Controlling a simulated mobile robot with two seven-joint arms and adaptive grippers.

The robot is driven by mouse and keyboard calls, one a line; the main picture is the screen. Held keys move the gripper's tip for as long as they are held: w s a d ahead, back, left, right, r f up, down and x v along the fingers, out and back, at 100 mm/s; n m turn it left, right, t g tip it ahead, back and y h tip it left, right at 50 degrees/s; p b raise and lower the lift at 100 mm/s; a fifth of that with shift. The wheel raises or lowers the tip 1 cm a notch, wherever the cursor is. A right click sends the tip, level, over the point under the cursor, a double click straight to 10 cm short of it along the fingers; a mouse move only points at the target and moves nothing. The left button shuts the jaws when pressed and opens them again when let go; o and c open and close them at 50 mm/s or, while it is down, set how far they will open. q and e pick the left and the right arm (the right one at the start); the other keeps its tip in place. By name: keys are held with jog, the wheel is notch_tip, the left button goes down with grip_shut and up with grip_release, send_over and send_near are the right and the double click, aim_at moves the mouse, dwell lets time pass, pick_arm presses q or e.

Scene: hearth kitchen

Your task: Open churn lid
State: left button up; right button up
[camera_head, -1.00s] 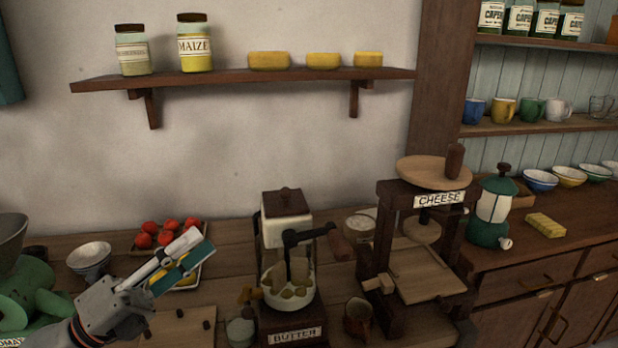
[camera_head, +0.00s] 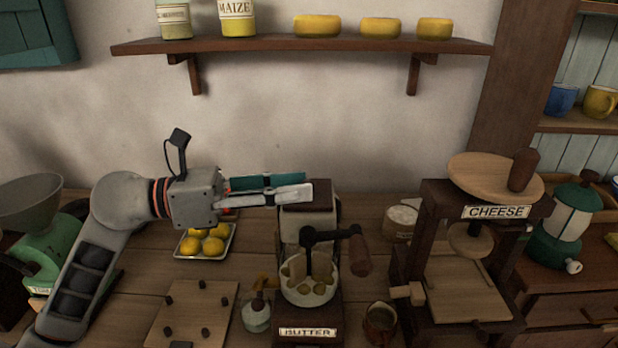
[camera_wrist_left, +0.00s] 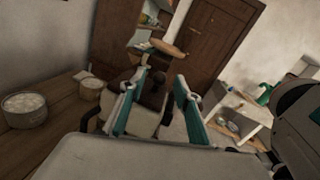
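The butter churn stands on the counter, with a white box body (camera_head: 293,222), a brown lid (camera_head: 322,203) and a "BUTTER" label (camera_head: 307,332). The lid lies flat on the box, so it is shut; its knob is hidden behind my fingers in the head view. My left gripper (camera_head: 308,185) reaches in from the left, with its fingertips over the lid. The left wrist view shows its two teal fingers (camera_wrist_left: 160,95) apart, with a dark brown part between them, apparently the lid's knob. I cannot tell if they touch it. My right gripper is out of view.
A dark crank (camera_head: 335,234) and a bowl of butter (camera_head: 310,290) are at the churn's front. A cheese press (camera_head: 465,275) stands to the right, a lemon tray (camera_head: 205,255) and pegged board (camera_head: 190,315) to the left. A wall shelf (camera_head: 300,46) hangs above.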

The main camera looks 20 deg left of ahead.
pick_arm(q)
jog(key=shift+x, duration=1.1)
jog(key=shift+w+d, duration=0.2)
jog(key=shift+d, duration=0.1)
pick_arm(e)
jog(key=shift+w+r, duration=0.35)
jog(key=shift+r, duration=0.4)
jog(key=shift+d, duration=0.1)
pick_arm(q)
grip_shut()
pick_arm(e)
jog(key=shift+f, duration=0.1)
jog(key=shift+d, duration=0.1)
